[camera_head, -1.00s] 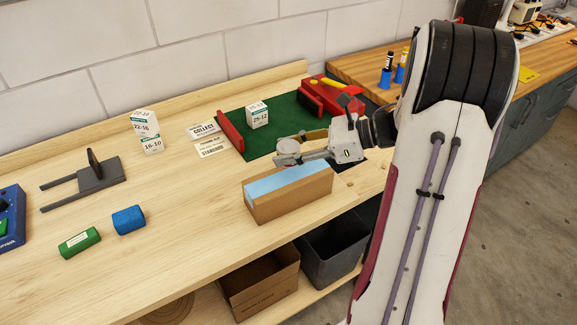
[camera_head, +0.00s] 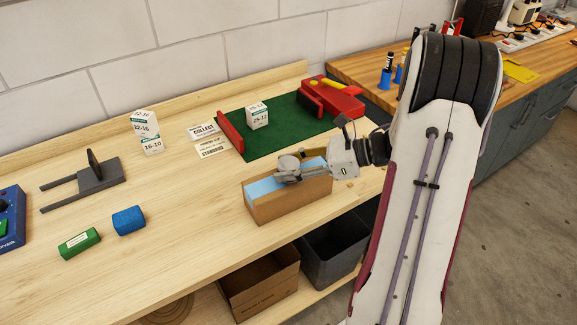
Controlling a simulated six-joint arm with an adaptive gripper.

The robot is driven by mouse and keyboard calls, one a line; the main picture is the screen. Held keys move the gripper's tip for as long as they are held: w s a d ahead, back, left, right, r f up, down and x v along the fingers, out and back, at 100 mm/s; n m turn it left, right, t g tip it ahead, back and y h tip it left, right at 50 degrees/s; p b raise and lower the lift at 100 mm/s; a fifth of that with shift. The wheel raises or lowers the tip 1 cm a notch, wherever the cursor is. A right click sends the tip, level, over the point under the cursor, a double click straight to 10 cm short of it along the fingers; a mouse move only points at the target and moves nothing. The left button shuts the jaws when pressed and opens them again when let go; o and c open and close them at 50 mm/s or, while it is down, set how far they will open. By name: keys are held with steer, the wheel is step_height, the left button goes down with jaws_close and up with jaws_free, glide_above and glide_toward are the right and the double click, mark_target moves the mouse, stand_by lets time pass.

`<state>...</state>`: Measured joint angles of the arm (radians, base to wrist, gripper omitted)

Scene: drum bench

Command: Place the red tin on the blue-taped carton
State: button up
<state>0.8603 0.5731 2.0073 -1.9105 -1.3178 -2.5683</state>
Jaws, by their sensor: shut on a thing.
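The blue-taped carton is a long brown box (camera_head: 292,204) with a light blue top, near the front edge of the wooden bench. My gripper (camera_head: 290,170) is over the carton's top, low and close to it, reaching in from the right. It is shut on a small round thing with a grey top (camera_head: 288,162), partly hidden by the fingers. No red shows on this thing, so I cannot confirm that it is the red tin. I cannot tell whether it touches the carton. No other red tin is in view.
A green mat (camera_head: 284,134) with a white box (camera_head: 257,115) and red blocks lies behind the carton. Green (camera_head: 79,243) and blue (camera_head: 129,219) blocks and a dark grey fixture (camera_head: 92,177) stand to the left. Open bench lies between them and the carton.

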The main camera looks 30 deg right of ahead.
steer(key=shift+f, duration=0.1)
stand_by(0.3)
steer(key=o, duration=1.1)
steer(key=v, duration=1.2)
steer(key=shift+w, duration=0.1)
